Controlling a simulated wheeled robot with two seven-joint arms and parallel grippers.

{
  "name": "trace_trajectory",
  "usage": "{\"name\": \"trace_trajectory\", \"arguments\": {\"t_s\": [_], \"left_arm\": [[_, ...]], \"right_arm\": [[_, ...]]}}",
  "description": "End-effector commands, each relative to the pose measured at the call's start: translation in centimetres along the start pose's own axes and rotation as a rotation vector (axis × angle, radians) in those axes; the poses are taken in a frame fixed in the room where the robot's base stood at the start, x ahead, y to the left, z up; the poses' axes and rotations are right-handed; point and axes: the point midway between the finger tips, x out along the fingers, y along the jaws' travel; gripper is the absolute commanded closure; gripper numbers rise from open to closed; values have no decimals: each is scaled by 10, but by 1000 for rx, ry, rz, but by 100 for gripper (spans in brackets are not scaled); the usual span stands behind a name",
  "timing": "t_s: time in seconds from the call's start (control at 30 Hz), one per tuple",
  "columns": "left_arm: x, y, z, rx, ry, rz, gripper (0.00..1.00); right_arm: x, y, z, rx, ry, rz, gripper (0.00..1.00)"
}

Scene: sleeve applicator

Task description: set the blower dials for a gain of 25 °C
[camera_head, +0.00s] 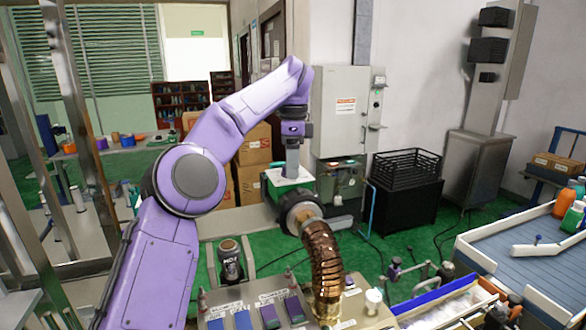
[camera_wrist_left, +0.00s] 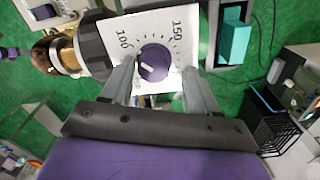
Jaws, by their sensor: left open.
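The green blower (camera_head: 290,186) stands behind the bench with a white dial plate on top. The wrist view shows the plate (camera_wrist_left: 165,22) with printed marks 100 and 150 and a round purple dial (camera_wrist_left: 154,63) with a pale pointer line. In the head view my left gripper (camera_head: 292,165) points down at the plate. My right gripper is not in view.
A ribbed copper hose (camera_head: 324,262) runs from the blower to the bench front. A black crate (camera_head: 405,168) and a conveyor (camera_head: 525,262) are to the right.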

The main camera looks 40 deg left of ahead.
Motion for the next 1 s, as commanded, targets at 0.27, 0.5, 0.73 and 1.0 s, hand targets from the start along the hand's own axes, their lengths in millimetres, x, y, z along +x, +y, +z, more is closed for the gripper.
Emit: {"name": "trace_trajectory", "arguments": {"t_s": [0.27, 0.5, 0.73, 1.0], "left_arm": [[-2, 0, 2, -2, 1, 0, 82], [-1, 2, 0, 1, 0, 1, 95], [0, 1, 0, 35, 0, 4, 95], [-1, 1, 1, 192, 1, 6, 95]], "right_arm": [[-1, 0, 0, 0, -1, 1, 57], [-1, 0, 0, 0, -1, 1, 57], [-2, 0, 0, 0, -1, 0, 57], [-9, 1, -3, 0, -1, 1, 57]]}}
